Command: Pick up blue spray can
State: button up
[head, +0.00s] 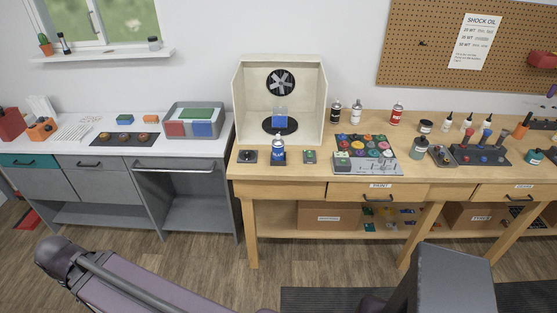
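A blue spray can (278,149) with a white top stands upright near the front edge of the wooden workbench, on a small dark pad in front of the spray booth (240,98). My arm shows along the bottom of the head view, low and in front of the benches. My gripper cannot be made out in this view, so its opening and contents are hidden.
A paint tray (377,167) sits right of the blue can. Small dark devices flank it. Open wooden floor lies before the benches.

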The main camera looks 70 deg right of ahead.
aim_at(277, 145)
jog(key=k, duration=0.7)
jog(key=z, duration=2.45)
jog(key=i, duration=0.55)
jog(key=u, duration=0.2)
